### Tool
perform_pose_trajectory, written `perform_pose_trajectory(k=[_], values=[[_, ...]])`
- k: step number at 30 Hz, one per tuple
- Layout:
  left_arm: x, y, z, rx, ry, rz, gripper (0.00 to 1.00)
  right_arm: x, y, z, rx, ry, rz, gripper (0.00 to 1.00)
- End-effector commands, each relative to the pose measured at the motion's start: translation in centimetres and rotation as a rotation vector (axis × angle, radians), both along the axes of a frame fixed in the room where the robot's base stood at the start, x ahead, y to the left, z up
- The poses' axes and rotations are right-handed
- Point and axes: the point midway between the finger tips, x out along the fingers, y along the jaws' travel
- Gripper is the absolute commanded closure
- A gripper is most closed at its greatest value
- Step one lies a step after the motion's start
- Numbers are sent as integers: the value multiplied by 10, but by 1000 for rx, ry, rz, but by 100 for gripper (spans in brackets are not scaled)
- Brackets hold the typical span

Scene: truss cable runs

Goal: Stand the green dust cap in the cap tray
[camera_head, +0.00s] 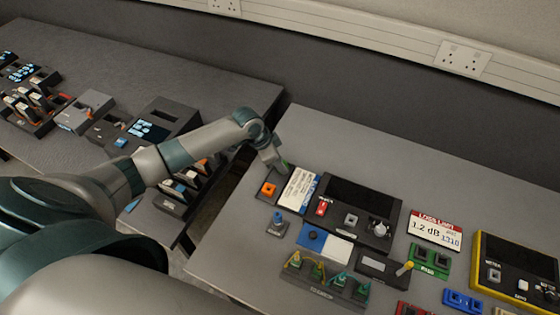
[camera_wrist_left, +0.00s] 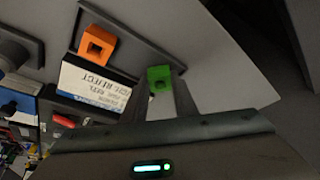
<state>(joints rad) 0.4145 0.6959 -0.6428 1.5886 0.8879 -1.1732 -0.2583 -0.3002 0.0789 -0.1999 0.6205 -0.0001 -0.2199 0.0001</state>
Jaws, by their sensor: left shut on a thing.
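My left gripper (camera_head: 281,165) is shut on the green dust cap (camera_wrist_left: 159,79) and holds it at its fingertips. In the head view only a sliver of the green cap shows (camera_head: 286,163). An orange cap (camera_head: 268,188) stands on a flat dark tray (camera_wrist_left: 146,52), probably the cap tray. It also shows in the wrist view, as an orange block with a square hole (camera_wrist_left: 97,45). The green cap appears beside the orange one, over or near the tray's edge. I cannot tell whether it touches the tray. My right gripper is not in view.
A blue and white card (camera_head: 299,188) lies beside the orange cap, with a dark instrument (camera_head: 362,200) to its right. A blue-topped part (camera_head: 277,222) stands in front. The bench behind the instrument is clear. A gap separates this bench from the left one.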

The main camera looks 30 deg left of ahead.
Motion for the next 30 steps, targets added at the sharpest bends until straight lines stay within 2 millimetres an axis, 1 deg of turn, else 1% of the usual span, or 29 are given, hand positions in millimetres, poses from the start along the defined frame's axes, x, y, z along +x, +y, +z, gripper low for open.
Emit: perform_pose_trajectory(k=[11, 12, 23, 26, 30], values=[[0, 0, -4, 0, 0, 1, 95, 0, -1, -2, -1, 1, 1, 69], [0, 0, -3, 0, 0, 1, 67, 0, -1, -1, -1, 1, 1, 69], [0, 0, -2, 0, 0, 0, 67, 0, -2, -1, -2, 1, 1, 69], [0, 1, 1, -1, -1, 0, 67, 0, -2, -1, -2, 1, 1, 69], [-3, 4, 11, -2, -1, 1, 67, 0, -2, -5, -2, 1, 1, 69]])
